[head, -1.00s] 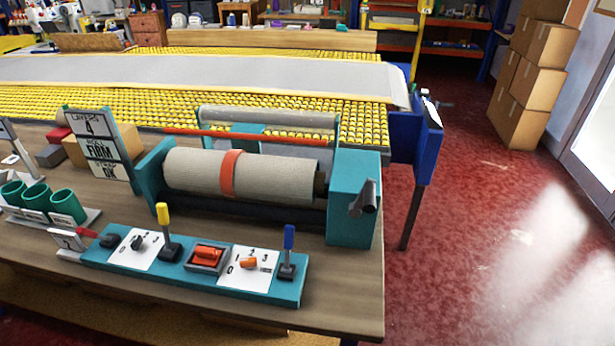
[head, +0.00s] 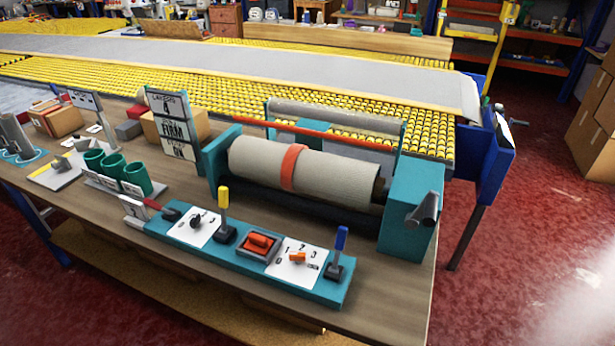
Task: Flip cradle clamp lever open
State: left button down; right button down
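A teal cradle (head: 408,213) holds a beige roll (head: 332,177) lying on its side, with an orange band (head: 289,167) around it. A teal control panel (head: 312,284) lies in front of it. On the panel stand a yellow-topped lever (head: 224,207) and a blue-topped lever (head: 339,250), both upright. A lever with a red handle (head: 153,205) lies low at the panel's left end. A dark grey handle (head: 424,210) sits on the cradle's right end block. I cannot tell which of these is the clamp lever. Neither gripper is in view.
A sign board (head: 173,135) stands left of the cradle. Green cups (head: 137,176) stand in a rack at the table's left. A yellow roller bed (head: 235,103) with a grey strip (head: 345,78) lies behind. The wooden table (head: 400,297) is bare at its right front corner.

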aim_at(151, 202)
jog(key=k+j+u, duration=0.1)
jog(key=j+u, duration=0.15)
jog(key=u, duration=0.15)
jog(key=j+u, duration=0.35)
jog(key=k+l, duration=0.05)
jog(key=l, duration=0.05)
